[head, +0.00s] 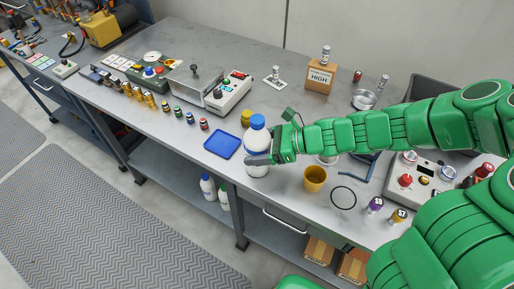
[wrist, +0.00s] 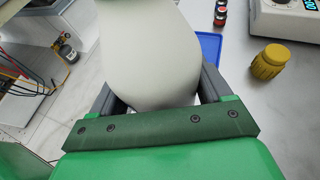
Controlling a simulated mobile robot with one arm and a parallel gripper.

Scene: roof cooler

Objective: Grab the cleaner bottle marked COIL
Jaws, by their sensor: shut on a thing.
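A white bottle with a blue cap (head: 257,137) stands upright near the front edge of the bench, right of the blue tray. My gripper (head: 260,159) is shut around its body from the right. In the wrist view the white bottle (wrist: 150,55) fills the space between the two grey fingers. No COIL marking is readable on it in either view. I cannot tell whether its base touches the bench. On the shelf below are a white bottle with a blue cap (head: 207,187) and one with a green cap (head: 223,197); their labels are too small to read.
The blue tray (head: 222,144) lies empty left of the bottle. A yellow knobbed piece (head: 246,117) is just behind it. A yellow cup (head: 314,178) and a black ring (head: 343,197) are to the right. A control box (head: 229,92) stands at the back left.

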